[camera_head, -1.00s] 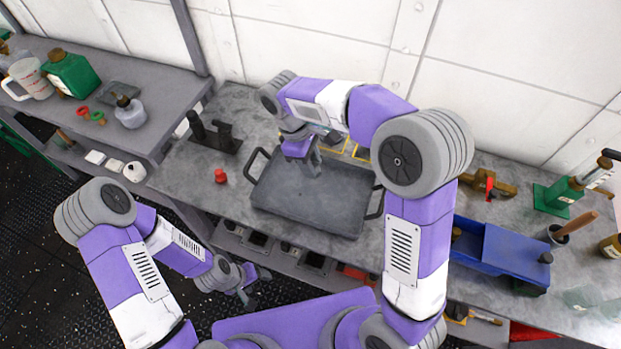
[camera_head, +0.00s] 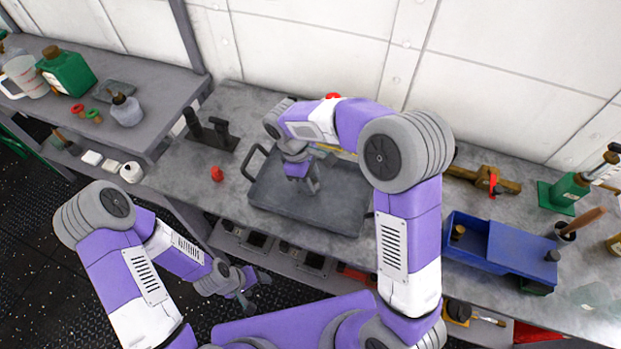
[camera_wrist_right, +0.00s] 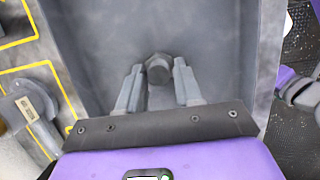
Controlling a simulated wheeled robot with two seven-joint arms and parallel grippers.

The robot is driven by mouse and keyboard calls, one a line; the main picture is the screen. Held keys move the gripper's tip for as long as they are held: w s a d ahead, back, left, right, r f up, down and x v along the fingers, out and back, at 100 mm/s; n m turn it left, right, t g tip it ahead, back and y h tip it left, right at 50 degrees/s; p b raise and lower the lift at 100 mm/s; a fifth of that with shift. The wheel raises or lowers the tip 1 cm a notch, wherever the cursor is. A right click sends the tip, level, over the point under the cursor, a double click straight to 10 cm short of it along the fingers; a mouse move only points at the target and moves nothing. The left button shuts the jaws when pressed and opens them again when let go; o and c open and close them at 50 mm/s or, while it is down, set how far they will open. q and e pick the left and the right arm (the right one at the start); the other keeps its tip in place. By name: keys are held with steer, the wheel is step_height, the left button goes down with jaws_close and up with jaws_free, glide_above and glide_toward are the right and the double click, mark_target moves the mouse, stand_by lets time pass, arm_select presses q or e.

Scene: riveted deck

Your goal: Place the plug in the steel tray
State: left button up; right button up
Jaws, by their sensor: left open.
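The steel tray (camera_head: 335,215), a dark grey shallow pan with a handle at each end, lies on the bench; its right handle is hidden behind my right arm. My right gripper (camera_head: 312,186) points down over the tray's inside, left of its middle. In the right wrist view, a dark grey plug (camera_wrist_right: 158,68) with a faceted head sits between the two fingers of the gripper (camera_wrist_right: 158,82), which are shut on it. The tray's floor (camera_wrist_right: 215,35) lies behind it; whether the plug touches it I cannot tell. My left gripper (camera_head: 247,292) is open and empty, low in front of the bench.
A red knob (camera_head: 217,174) and a black stand (camera_head: 210,132) are left of the tray. A blue open box (camera_head: 505,248) and a brass valve (camera_head: 485,180) are to the right. Yellow markings (camera_wrist_right: 30,70) lie beside the tray. A side table (camera_head: 150,135) holds bottles.

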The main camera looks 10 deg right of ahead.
steer(key=o, duration=0.4)
steer(key=p+v, duration=0.3)
steer(key=v, duration=0.9)
steer(key=shift+r, duration=0.2)
